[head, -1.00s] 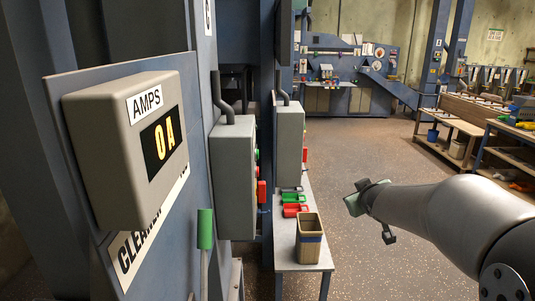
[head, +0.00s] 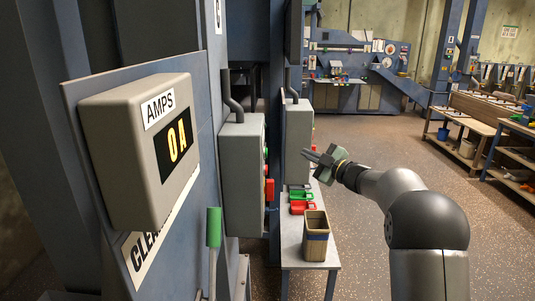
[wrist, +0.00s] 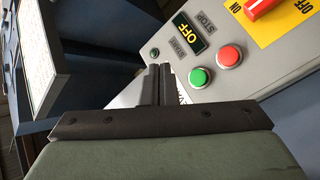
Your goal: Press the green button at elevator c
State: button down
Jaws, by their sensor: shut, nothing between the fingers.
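In the wrist view a grey control box shows a round green button (wrist: 199,77) beside a round red button (wrist: 228,56). My gripper (wrist: 157,85) is shut and empty, with its fingertips left of the green button and apart from it in the picture. In the head view my gripper (head: 306,154) points left, in front of the farther grey box (head: 297,130). A nearer grey box (head: 241,175) has green and red controls on its right side. No letter c is readable, so I cannot tell which box is elevator c's.
The panel also has an "OFF" display (wrist: 190,34), a small green light (wrist: 154,52) and a red switch (wrist: 262,7) on a yellow plate. Open floor lies right.

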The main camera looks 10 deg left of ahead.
jog(key=s+a+b, duration=0.1)
jog(key=a, duration=0.7)
jog(key=shift+s+a, duration=0.15)
jog(key=shift+a, duration=0.1)
jog(key=shift+a, duration=0.1)
dwell(1.8)
jog(key=shift+a, duration=0.3)
jog(key=shift+s+a+b, duration=0.15)
jog(key=shift+a+b, duration=0.15)
jog(key=shift+a, duration=0.3)
dwell(0.7)
jog(key=shift+d, duration=0.9)
jog(key=d, duration=0.2)
jog(key=w+d, duration=0.1)
jog(key=d, duration=0.2)
jog(key=shift+p, duration=0.3)
